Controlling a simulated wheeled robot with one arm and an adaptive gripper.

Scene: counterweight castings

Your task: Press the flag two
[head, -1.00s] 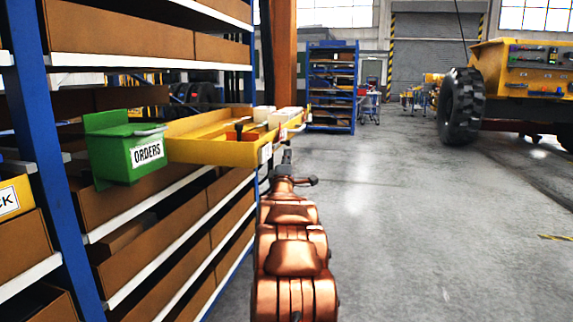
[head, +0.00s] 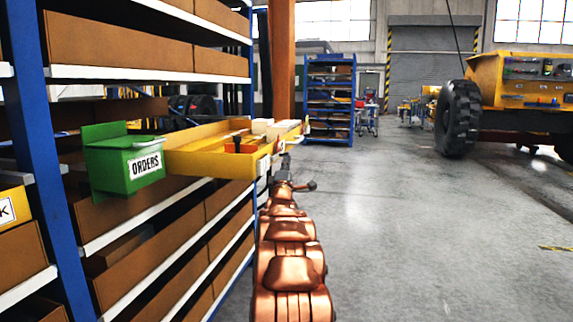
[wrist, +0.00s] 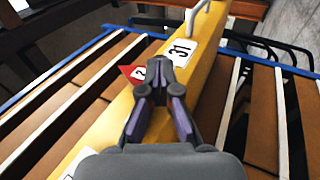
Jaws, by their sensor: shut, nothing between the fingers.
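In the wrist view a small red flag (wrist: 127,72) with a white label reading 2 sticks out at the left side of a yellow tray (wrist: 103,127). My gripper (wrist: 155,64) is shut and empty, with its fingertips just right of the label, partly over the tray. I cannot tell whether they touch the flag. A label reading 31 (wrist: 181,51) lies on the yellow face just beyond the fingertips. In the head view the yellow tray (head: 205,161) juts out from the shelf, and my arm reaches to its right end. I cannot make out the flag there.
The tray holds an orange-red piece with a dark knob (head: 237,143) and pale blocks (head: 270,127). A pale handle (wrist: 198,14) stands beyond the 31 label. The floor (head: 400,220) to the right is clear.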

